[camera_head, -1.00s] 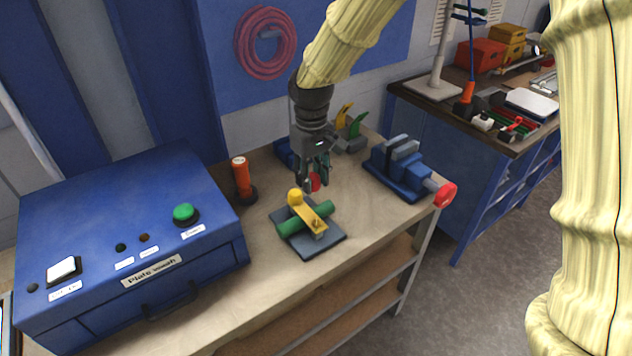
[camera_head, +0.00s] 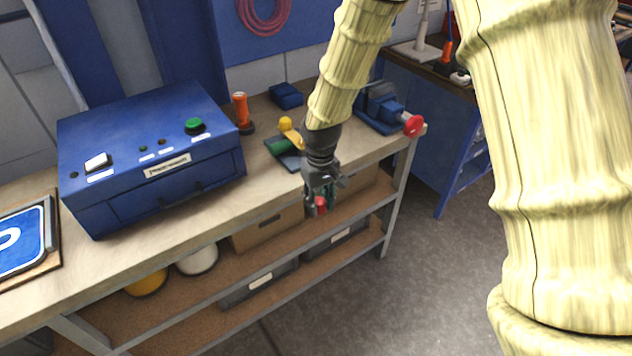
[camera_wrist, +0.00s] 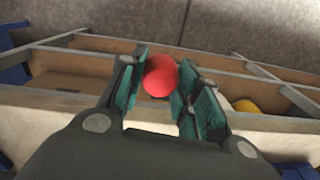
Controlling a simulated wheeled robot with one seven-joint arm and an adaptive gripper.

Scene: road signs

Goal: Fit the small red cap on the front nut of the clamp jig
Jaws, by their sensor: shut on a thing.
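My gripper (camera_head: 320,203) is shut on the small red cap (camera_head: 321,205), in front of the bench's front edge and above the lower shelf. In the wrist view the cap (camera_wrist: 160,76) shows as a red ball-like shape between the two teal finger pads (camera_wrist: 162,92). The clamp jig (camera_head: 284,146) stands on the bench behind my gripper, at its upper left in the head view. It has a dark base, a green bar and a yellow clamp with a yellow knob-like end. My arm hides its right side, and I cannot make out the front nut.
The blue machine box (camera_head: 150,150) stands on the bench at left, with an orange-handled tool (camera_head: 241,110) beside it. A blue vise (camera_head: 382,108) with a red end is at right. Cardboard boxes (camera_head: 268,228) sit on the shelf below. The floor (camera_head: 420,290) in front is clear.

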